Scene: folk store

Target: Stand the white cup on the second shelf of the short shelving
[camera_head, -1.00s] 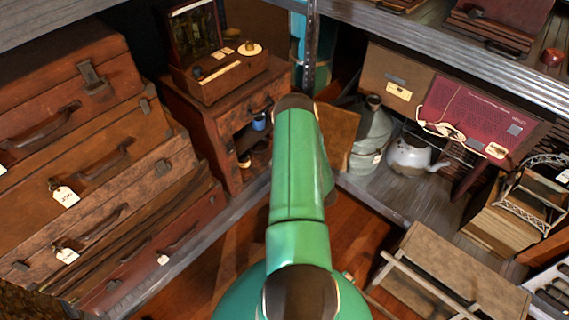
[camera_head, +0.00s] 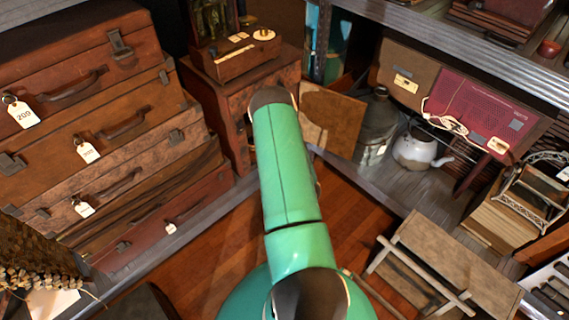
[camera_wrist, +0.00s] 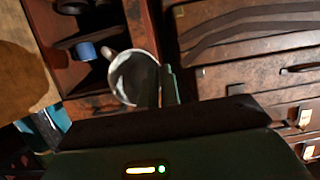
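The white cup (camera_wrist: 124,84) shows in the wrist view, its open mouth facing the camera, tilted, with its handle toward the upper left. My gripper (camera_wrist: 164,86) has its narrow fingers close together at the cup's right side and appears shut on its rim; the exact contact is dark. In the head view my green arm hides the gripper and cup. Grey metal shelving (camera_head: 450,48) stands at the right, with a lower level (camera_head: 430,192) holding goods. I cannot tell which unit is the short shelving.
Stacked suitcases (camera_head: 130,125) fill the left. A wooden cabinet (camera_head: 232,105) stands behind my arm. A white kettle (camera_head: 415,150), a grey jug (camera_head: 378,125) and a red radio (camera_head: 480,110) crowd the shelving. A folding stool (camera_head: 440,260) stands front right. Some wooden floor (camera_head: 215,262) is clear.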

